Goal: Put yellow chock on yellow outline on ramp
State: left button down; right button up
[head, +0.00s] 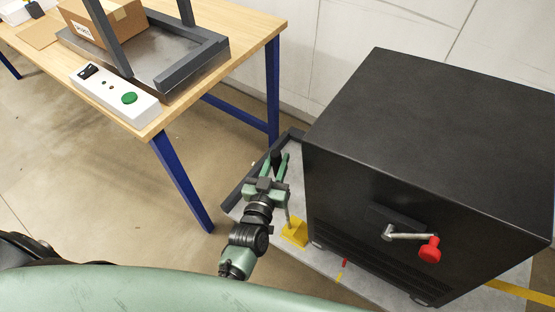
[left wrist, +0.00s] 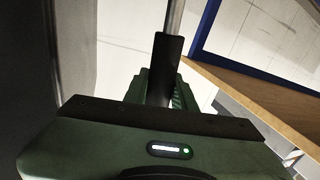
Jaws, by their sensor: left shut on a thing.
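The yellow chock (head: 294,233) is at the front left corner of the black cabinet, at or just above the grey ramp plate (head: 322,264); I cannot tell if it touches. A thin metal rod rises from it towards my left gripper (head: 274,167). The gripper is shut on the black grip (left wrist: 164,70) of this rod, which also shows in the left wrist view between the fingers. A small yellow mark (head: 340,278) lies on the plate right of the chock. I cannot make out a full yellow outline. My right gripper is not in view.
The large black cabinet (head: 430,120) with a red-ended lever (head: 429,249) stands close right of my left gripper. A wooden table (head: 255,28) with blue legs, a button box (head: 115,93) and a cardboard box (head: 108,20) is at upper left. Floor below the table is clear.

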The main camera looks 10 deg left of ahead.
pick_arm(q)
jog(key=c, duration=1.1)
grip_release()
jog(key=shift+r, duration=0.2)
jog(key=shift+s+f, duration=0.1)
jog(key=shift+f, duration=0.25)
jog(key=s, duration=0.5)
jog(key=s+r, duration=0.1)
jog(key=s, duration=0.1)
jog(key=shift+s+a+b, duration=0.15)
jog(key=shift+s+b, duration=0.15)
